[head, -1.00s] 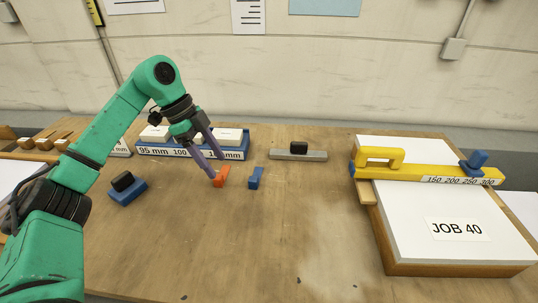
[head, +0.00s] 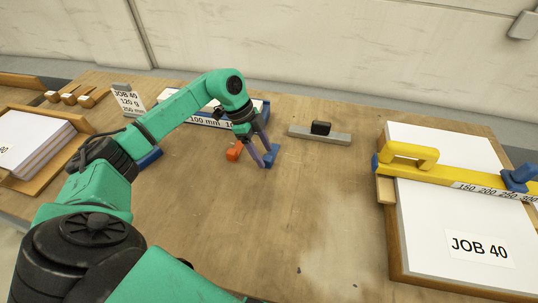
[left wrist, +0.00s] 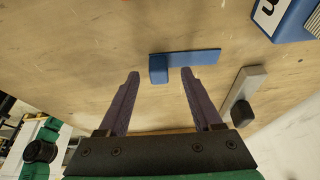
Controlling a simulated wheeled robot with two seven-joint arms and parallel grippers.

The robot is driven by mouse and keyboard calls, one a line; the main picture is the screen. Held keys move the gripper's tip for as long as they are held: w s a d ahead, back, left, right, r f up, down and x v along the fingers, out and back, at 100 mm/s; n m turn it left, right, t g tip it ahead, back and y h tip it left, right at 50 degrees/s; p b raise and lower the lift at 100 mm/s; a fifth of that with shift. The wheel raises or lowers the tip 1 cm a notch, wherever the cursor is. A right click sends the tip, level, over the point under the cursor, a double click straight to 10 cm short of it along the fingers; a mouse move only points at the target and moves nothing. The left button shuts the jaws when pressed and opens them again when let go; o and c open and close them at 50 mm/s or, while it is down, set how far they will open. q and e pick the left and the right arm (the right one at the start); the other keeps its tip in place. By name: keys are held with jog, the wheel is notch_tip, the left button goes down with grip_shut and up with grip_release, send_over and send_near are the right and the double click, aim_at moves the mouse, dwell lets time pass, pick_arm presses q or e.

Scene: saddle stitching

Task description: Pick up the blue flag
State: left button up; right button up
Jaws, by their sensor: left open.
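The blue flag (head: 272,153) lies on the wooden table in the head view, just right of a small orange piece (head: 234,151). My left gripper (head: 266,160) is at the blue flag, with its fingers apart and pointing down. In the left wrist view the blue flag (left wrist: 190,57) shows as a small block with a flat strip, just beyond the fingertips. The open fingers (left wrist: 160,72) have nothing between them. In the head view the fingers hide part of the flag. My right gripper is not in view.
A grey bar with a black knob (head: 320,132) lies behind and right of the flag. A blue labelled tray (head: 205,119) stands behind the arm. At right is a white stack (head: 450,218) with a yellow gauge (head: 412,166). The front middle of the table is clear.

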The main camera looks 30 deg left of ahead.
pick_arm(q)
jog(key=shift+x, duration=1.15)
jog(key=shift+s, duration=0.1)
grip_shut()
jog(key=shift+r, duration=0.1)
